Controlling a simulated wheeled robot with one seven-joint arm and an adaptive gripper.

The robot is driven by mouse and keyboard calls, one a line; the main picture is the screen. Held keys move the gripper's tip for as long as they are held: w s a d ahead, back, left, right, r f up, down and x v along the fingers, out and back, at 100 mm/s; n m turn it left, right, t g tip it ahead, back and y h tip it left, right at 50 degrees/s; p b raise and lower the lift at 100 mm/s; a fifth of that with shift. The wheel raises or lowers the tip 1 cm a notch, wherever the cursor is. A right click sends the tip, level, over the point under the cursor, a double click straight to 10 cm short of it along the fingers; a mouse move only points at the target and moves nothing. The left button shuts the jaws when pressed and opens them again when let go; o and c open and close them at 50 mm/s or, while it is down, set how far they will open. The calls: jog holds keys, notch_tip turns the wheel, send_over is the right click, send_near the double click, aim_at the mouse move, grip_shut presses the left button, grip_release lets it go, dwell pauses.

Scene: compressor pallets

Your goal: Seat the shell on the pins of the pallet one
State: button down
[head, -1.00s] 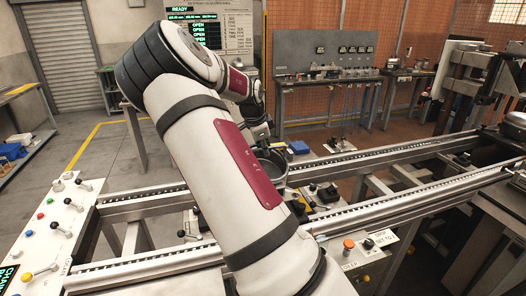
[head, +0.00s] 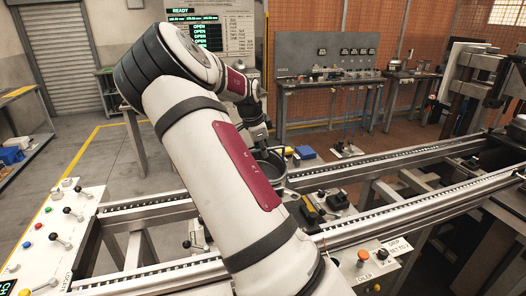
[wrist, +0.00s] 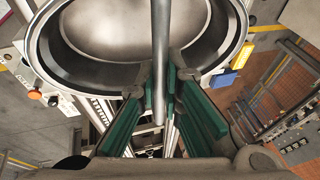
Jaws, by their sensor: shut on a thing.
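The shell (head: 272,172) is a dark, round, open-topped metal pot, partly hidden behind my arm in the head view. In the wrist view its grey rim and hollow inside (wrist: 130,40) fill the top. My gripper (wrist: 160,95) has green-padded fingers close on both sides of a grey rod-like part in front of the shell wall, and is shut on the shell. In the head view the gripper (head: 260,138) shows just above the shell. A pallet with black and yellow fittings (head: 325,200) lies between the rails. I cannot tell its number, and its pins are not clear.
Two long metal conveyor rails (head: 385,205) run across the front. A control panel with levers and buttons (head: 50,235) stands at the left. A label plate with an orange button (head: 362,257) is at the near right. A grey workbench (head: 330,80) stands behind.

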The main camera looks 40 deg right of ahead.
jog(key=shift+w+r, duration=0.1)
jog(key=shift+r, duration=0.05)
jog(key=shift+f, duration=0.2)
jog(key=shift+f+b, duration=1.15)
jog(key=shift+f, duration=1.55)
jog(key=shift+f+b, duration=1.1)
jog(key=shift+f, duration=0.75)
dwell(0.8)
jog(key=c, duration=1.7)
grip_release()
jog(key=shift+o, duration=0.2)
jog(key=shift+s+a+f+g, duration=0.15)
jog(key=shift+s+f+g, duration=0.05)
jog(key=shift+g, duration=0.1)
jog(key=v, duration=1.2)
jog(key=shift+r, duration=0.2)
